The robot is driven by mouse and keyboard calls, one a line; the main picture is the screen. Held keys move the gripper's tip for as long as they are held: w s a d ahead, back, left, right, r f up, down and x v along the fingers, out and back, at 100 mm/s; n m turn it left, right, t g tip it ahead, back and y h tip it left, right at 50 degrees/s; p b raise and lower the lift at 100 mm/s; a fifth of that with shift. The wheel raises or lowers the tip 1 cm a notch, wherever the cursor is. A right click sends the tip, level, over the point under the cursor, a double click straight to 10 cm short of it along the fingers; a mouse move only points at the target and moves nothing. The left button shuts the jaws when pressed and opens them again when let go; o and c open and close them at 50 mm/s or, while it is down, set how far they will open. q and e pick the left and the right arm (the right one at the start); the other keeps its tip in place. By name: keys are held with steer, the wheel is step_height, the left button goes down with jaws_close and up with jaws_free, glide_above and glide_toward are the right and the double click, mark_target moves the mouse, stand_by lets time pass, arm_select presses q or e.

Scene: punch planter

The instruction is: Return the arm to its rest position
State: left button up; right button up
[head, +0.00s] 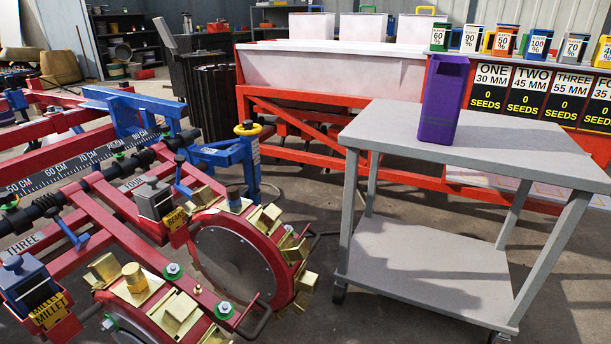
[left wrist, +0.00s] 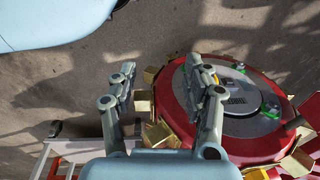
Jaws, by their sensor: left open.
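My left gripper (left wrist: 160,74) shows in the left wrist view with its two grey fingers spread apart and nothing between them. It is above the concrete floor, beside a red planter wheel (left wrist: 172,98) with brass blocks around its rim. How far above the wheel it is, I cannot tell. Neither gripper shows in the head view, and my right gripper is in no view.
The red planter frame (head: 110,195) with its brass-studded wheels (head: 235,262) fills the left of the head view. A grey cart (head: 480,140) with a purple container (head: 441,105) stands at right. Behind it are labelled seed cups (head: 538,43) and a white trough (head: 330,72).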

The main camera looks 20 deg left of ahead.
arm_select(q)
steer(key=s+a+f, duration=0.1)
steer(key=s+f, duration=0.3)
steer(key=f, duration=0.4)
steer(key=s+a+p, duration=0.1)
steer(key=s+p, duration=1.3)
steer(key=p, duration=0.2)
steer(key=shift+f, duration=0.2)
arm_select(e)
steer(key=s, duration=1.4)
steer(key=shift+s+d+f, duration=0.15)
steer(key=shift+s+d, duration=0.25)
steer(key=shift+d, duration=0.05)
arm_select(q)
steer(key=shift+s, duration=0.1)
